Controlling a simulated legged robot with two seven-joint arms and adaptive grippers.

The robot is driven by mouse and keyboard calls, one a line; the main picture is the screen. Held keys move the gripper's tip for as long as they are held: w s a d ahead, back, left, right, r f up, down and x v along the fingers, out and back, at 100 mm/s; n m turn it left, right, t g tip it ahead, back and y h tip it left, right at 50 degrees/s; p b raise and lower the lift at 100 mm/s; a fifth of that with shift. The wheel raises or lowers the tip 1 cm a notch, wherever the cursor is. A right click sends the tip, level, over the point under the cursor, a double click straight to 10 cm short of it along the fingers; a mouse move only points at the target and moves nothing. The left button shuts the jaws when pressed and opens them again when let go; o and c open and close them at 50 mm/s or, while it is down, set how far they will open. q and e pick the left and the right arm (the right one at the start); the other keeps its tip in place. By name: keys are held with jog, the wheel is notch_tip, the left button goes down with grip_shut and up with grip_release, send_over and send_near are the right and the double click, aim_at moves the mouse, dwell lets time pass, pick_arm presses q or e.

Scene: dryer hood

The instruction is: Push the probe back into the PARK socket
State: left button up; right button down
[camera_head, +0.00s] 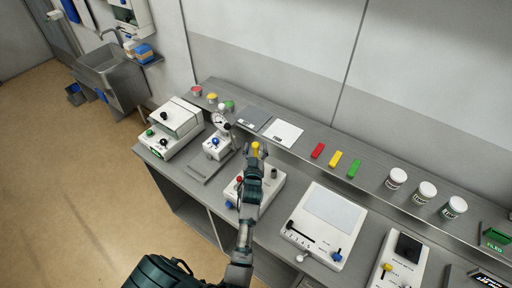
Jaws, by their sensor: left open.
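My left gripper (256,153) is open above the back of a white instrument box (268,200). A yellow piece (256,146) shows at its fingertips; it may be the probe's handle, and I cannot tell whether the fingers touch it. My forearm covers the middle of the box. A dark upright cylinder (274,174) stands on the box just right of the gripper. I cannot make out which part is the PARK socket, nor how deep the probe sits. My right gripper is out of view.
A gauge stand (218,120) is close behind left. A white box with a lid (175,122) is farther left. A white panel with a slider (325,225) is to the right. The back shelf carries red, yellow and green blocks (335,158) and several jars (425,192).

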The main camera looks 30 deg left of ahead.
pick_arm(q)
jog(key=v, duration=0.6)
jog(key=shift+s+d, duration=0.2)
jog(key=shift+s, duration=0.05)
jog(key=shift+f, duration=0.1)
